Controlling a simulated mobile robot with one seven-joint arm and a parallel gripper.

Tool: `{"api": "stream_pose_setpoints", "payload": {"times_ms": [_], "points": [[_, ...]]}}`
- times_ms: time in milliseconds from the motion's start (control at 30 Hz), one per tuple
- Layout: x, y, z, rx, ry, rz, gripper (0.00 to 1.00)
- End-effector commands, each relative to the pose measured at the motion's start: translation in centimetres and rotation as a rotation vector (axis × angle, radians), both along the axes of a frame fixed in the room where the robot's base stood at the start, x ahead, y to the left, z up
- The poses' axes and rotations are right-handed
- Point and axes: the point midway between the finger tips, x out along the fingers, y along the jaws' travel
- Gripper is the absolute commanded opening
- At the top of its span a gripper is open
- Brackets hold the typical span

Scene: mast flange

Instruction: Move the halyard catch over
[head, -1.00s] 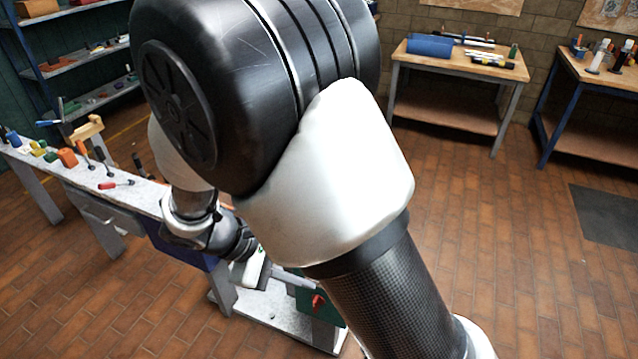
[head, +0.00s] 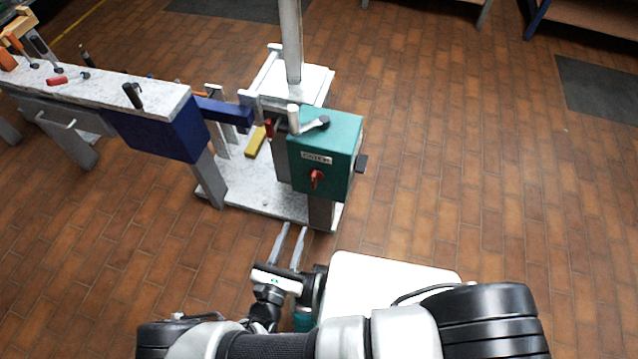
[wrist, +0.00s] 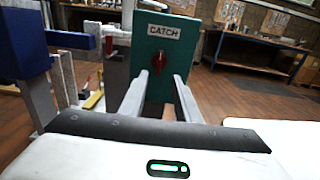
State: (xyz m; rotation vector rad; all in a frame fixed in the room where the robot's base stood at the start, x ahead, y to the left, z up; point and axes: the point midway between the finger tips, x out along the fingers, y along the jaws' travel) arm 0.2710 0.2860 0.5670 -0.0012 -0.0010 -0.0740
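The halyard catch is a red rotary handle (head: 316,179) on the front of a teal box (head: 341,143) labelled CATCH. In the wrist view the red handle (wrist: 159,58) sits below the label, between and beyond my fingertips; which way it is turned is hard to tell. My gripper (head: 292,226) is below and in front of the box in the head view, fingers pointing at it. In the wrist view my gripper (wrist: 160,80) shows two fingers apart with nothing between them, not touching the handle.
A blue block (head: 168,134) and workbench (head: 95,88) with tools stand left of the box. A pale mast (head: 290,40) rises behind it from a stone-like base (head: 262,203). Brick floor is clear to the right.

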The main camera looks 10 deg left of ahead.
Motion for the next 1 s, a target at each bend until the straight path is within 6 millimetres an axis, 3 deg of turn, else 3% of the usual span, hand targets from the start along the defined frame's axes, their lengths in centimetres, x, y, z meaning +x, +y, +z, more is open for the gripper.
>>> {"api": "stream_pose_setpoints", "payload": {"times_ms": [167,700,1000], "points": [[2.2,-0.2,0.1,0.0,-0.002,-0.003,0.3],[13.6,-1.2,0.0,0.001,0.0,-0.005,0.3],[16.9,-1.4,0.0,0.001,0.0,-0.005,0.3]]}}
